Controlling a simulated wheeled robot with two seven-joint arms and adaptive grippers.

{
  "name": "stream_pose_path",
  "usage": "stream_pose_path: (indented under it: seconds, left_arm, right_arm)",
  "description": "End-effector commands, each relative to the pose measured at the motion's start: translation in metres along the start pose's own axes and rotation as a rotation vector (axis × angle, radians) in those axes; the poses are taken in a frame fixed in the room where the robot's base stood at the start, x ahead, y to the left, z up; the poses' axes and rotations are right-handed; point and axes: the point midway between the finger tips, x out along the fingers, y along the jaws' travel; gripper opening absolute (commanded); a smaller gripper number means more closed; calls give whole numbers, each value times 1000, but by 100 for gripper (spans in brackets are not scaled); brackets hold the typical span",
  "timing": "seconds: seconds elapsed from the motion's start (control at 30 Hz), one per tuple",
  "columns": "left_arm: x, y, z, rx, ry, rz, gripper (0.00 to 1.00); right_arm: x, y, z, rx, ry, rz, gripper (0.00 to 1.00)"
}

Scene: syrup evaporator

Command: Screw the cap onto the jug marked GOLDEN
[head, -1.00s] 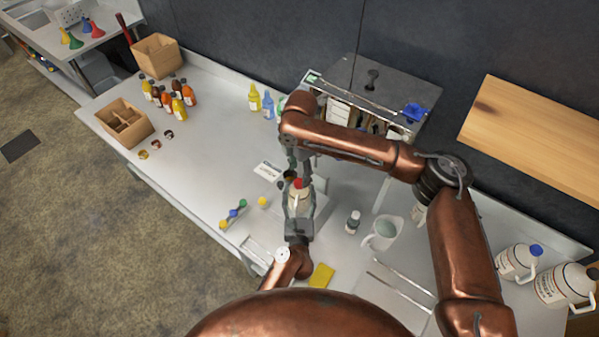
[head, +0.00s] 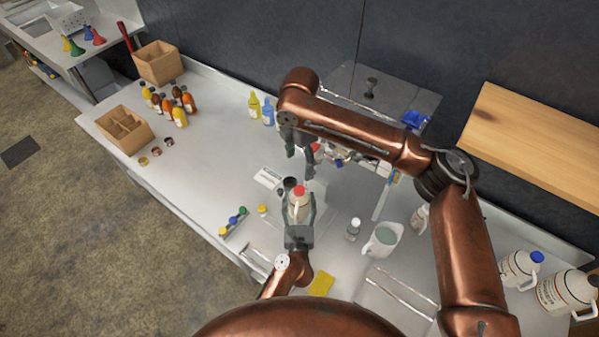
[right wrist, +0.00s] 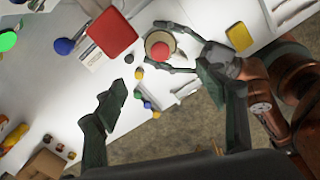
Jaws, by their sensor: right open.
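A cream jug (head: 298,208) stands upright on the steel bench; its label cannot be read from here. A red cap (head: 299,190) sits on its mouth, but I cannot tell how tight it is. The jug and cap also show from above in the right wrist view, where the cap (right wrist: 161,50) looks centred on the neck. My left gripper (head: 300,214) has its fingers closed around the jug's body from the front. My right gripper (head: 302,162) is open and empty, above and behind the cap, pointing down and apart from it.
A white pitcher (head: 384,241) and a small bottle (head: 353,229) stand right of the jug. A yellow sponge (head: 321,283) lies in front.

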Motion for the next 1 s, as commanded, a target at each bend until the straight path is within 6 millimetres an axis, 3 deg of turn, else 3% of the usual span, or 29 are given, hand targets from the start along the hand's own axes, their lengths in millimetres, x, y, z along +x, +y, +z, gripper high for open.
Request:
stream_pose_path:
  seconds: [0.23,0.57,0.6,0.9,1.0]
  left_arm:
    - [0,1,-1,1,1,2,0]
    - [0,1,-1,1,1,2,0]
    - [0,1,-1,1,1,2,55]
    - [0,0,0,1,0,1,75]
    - [0,0,0,0,0,0,75]
  right_arm:
    - [-31,0,0,0,1,0,65]
    - [-35,0,0,-1,1,-1,65]
    - [-35,0,0,-1,1,-1,65]
    - [-35,0,0,0,1,-1,65]
    - [-35,0,0,-1,1,-1,65]
